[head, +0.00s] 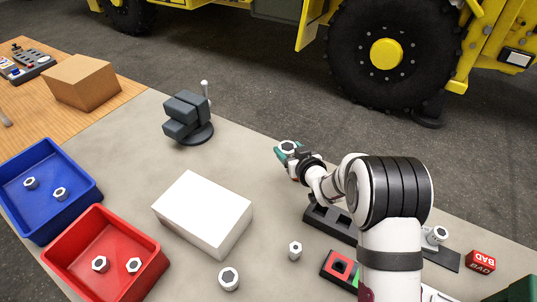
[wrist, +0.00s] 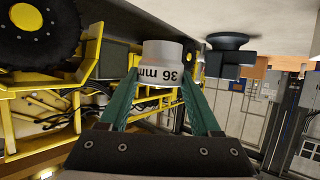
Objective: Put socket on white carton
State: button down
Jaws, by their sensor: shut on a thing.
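The white carton (head: 203,211) lies on the grey table, left of the middle in the head view. My gripper (head: 288,149) is up and to the right of the carton, near the table's far edge. It is shut on a socket (head: 288,146). In the wrist view the socket (wrist: 161,66) is a light cylinder marked "36 mm", held between the green fingers of my gripper (wrist: 160,85). The carton is not seen in the wrist view. Its top is bare.
Red (head: 106,257) and blue (head: 50,190) bins with metal pieces stand left of the carton. A dark vise (head: 187,117) stands behind it. Loose sockets stand in front, one large (head: 229,279) and one small (head: 295,250). A black tray (head: 331,222) lies by my arm.

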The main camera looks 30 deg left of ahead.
jog(key=shift+d+r, duration=0.35)
jog(key=shift+d, duration=0.05)
jog(key=s+a+r+n+g+y, duration=0.25)
jog(key=s+r, duration=0.35)
jog(key=s, duration=0.4)
jog(key=n+g, duration=0.3)
send_over(203, 207)
notch_tip(203, 207, down, 4)
jog(key=shift+d+r+m, duration=0.1)
jog(key=shift+d+m, duration=0.05)
jog(key=shift+m, duration=0.1)
notch_tip(203, 207, down, 4)
jog(key=shift+f, duration=0.1)
jog(key=shift+t+y, duration=0.25)
